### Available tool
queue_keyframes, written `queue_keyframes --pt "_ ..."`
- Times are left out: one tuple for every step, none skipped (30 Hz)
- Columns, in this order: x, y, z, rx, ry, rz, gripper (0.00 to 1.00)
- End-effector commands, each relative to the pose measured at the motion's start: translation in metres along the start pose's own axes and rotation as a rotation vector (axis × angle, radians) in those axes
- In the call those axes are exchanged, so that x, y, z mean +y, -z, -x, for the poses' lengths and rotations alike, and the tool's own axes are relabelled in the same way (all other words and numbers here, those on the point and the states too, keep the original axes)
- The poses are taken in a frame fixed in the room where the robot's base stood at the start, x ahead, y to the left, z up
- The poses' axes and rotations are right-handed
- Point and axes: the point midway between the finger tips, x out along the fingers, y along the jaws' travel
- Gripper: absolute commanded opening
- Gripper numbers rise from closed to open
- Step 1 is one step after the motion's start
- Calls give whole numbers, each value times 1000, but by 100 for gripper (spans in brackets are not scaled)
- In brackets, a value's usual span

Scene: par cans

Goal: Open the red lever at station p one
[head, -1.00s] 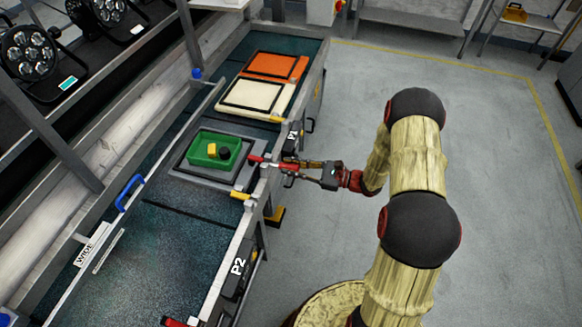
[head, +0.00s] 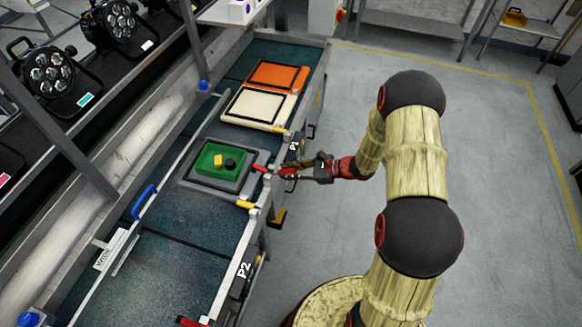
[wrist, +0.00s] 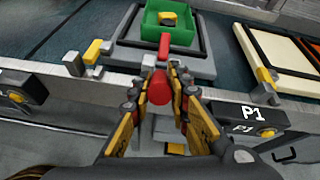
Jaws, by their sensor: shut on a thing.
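The red lever (wrist: 159,88) at station P1 has its rounded end toward the camera in the wrist view, with an upright red part behind it. In the head view the lever (head: 260,168) shows at the bench's right edge, beside the grey frame of the green tray. My gripper (wrist: 162,78) is shut on the lever, with one finger on each side of it. In the head view my gripper (head: 284,172) reaches in from the right and partly hides the lever. The P1 label (wrist: 254,113) is right of the gripper in the wrist view.
The green tray (head: 201,172) holds a yellow and a black piece. Yellow levers (head: 246,205) sit along the edge nearby. Cream (head: 257,106) and orange (head: 277,75) panels lie farther up the bench. Open floor (head: 350,130) is to the right.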

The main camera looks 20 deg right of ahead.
Motion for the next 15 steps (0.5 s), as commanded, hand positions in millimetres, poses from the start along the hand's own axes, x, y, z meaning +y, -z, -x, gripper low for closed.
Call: queue_keyframes --pt "-2 -14 2 44 -11 3 0" --pt "-3 -16 1 71 -16 3 0" --pt "-3 -19 0 107 -23 1 0" --pt "-4 -22 -1 134 -28 1 0" --pt "-4 -23 -2 161 -33 0 0" --pt "-5 -26 -3 195 -41 -1 0" --pt "-5 -27 -4 220 -45 -3 0" --pt "-6 -29 -5 244 -49 -3 0" --pt "-6 -31 -6 274 -55 -4 0" --pt "-7 -33 -7 296 -60 -5 0" --pt "-7 -35 -8 317 -64 -5 0" --pt "-8 -36 -9 344 -69 -8 0" --pt "-7 -38 -10 365 -73 -7 0" --pt "-8 -39 -11 384 -77 -9 0" --pt "-8 -40 -12 408 -81 -11 0"
